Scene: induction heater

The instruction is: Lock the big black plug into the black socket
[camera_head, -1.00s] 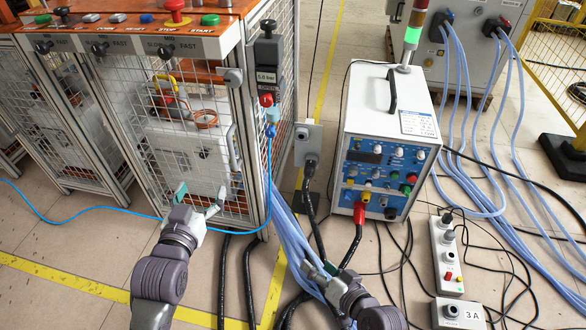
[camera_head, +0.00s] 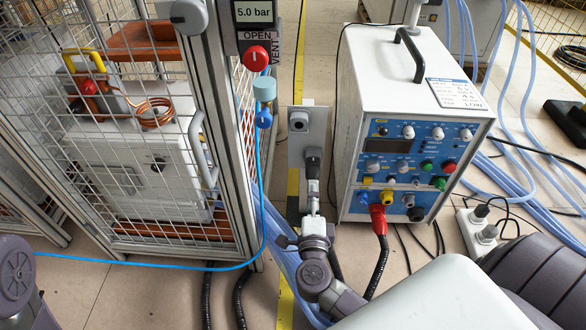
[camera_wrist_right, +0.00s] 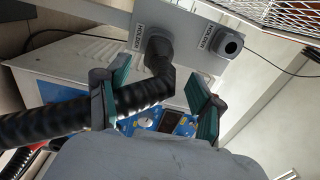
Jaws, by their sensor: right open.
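The big black plug (camera_head: 313,158) sits in the grey holder panel (camera_head: 294,135), left of the white power unit. In the right wrist view the plug (camera_wrist_right: 158,54) is in a hole marked HOLDER, and its thick ribbed black cable (camera_wrist_right: 140,96) bends away from it. My right gripper (camera_head: 313,198) is just below the plug. Its green-padded fingers (camera_wrist_right: 160,102) are open, with the plug's elbow and cable between them; contact cannot be told. The black socket (camera_head: 416,214) is low on the unit's front, right of the red plug (camera_head: 378,214). My left gripper is out of view.
The white power unit (camera_head: 400,85) stands right of the holder. A caged cabinet (camera_head: 130,248) stands left, with a blue hose (camera_head: 258,190) along it. Pale blue hoses and black cables lie around. A second holder hole (camera_wrist_right: 231,43) is empty.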

